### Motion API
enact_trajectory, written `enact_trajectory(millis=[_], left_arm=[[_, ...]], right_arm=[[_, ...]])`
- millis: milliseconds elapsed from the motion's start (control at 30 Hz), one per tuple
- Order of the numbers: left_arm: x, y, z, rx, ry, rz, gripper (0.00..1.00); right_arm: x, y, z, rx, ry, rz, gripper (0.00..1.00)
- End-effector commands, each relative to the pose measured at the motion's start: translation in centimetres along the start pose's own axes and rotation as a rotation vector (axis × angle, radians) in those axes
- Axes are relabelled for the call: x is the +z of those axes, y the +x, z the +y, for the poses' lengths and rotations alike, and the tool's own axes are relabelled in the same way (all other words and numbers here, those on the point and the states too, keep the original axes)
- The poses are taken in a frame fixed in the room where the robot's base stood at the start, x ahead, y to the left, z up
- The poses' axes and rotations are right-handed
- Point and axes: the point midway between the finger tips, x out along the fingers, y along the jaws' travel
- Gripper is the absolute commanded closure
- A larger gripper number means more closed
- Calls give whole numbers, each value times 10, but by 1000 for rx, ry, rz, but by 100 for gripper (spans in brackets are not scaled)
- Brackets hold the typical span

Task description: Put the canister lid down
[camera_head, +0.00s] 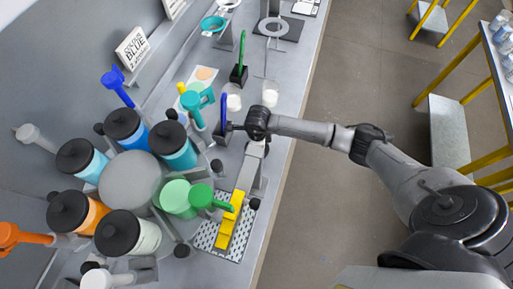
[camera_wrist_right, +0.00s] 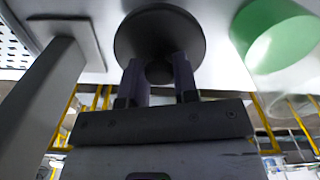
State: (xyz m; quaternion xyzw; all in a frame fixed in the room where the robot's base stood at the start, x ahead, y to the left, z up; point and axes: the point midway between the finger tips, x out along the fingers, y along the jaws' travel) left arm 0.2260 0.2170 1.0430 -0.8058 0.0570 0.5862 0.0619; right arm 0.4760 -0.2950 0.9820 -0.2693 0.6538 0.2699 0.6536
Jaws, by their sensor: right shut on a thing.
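The canister lid (camera_wrist_right: 158,34) is a round black disc with a small knob in the right wrist view. My right gripper (camera_wrist_right: 160,78) is shut on that knob, with one finger on each side. The lid is in front of a pale surface; I cannot tell whether it touches it. In the head view my right arm reaches in from the right over the bench, and I cannot make out the held lid there. The green canister (camera_head: 176,196) has no black lid on it; a green cylinder (camera_wrist_right: 278,38) shows right of the lid in the wrist view. My left gripper is not in view.
Black-lidded canisters, such as the orange one (camera_head: 90,214), ring a grey disc (camera_head: 130,178). A grey post (camera_wrist_right: 42,88) stands left of the lid in the wrist view. A perforated mat (camera_head: 207,233) bears a yellow stepped piece (camera_head: 229,222). A dark holder (camera_head: 222,135) has a blue stick.

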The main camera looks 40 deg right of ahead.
Motion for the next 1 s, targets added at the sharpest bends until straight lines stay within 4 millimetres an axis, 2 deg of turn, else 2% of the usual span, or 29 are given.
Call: enact_trajectory(millis=[167, 400, 500, 900, 933, 1000], left_arm=[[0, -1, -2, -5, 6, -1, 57], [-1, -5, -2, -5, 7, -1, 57], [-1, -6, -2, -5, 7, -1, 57], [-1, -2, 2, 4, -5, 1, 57], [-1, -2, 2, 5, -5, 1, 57], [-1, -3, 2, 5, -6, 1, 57]], right_arm=[[4, 6, -2, 1, 0, 0, 95], [3, 35, -2, 1, 1, 1, 95], [3, 41, -2, 0, 0, 0, 95], [3, 46, -2, -1, -1, 0, 95], [3, 46, -2, -1, -1, 0, 71], [3, 44, -2, -1, -1, 0, 64]])
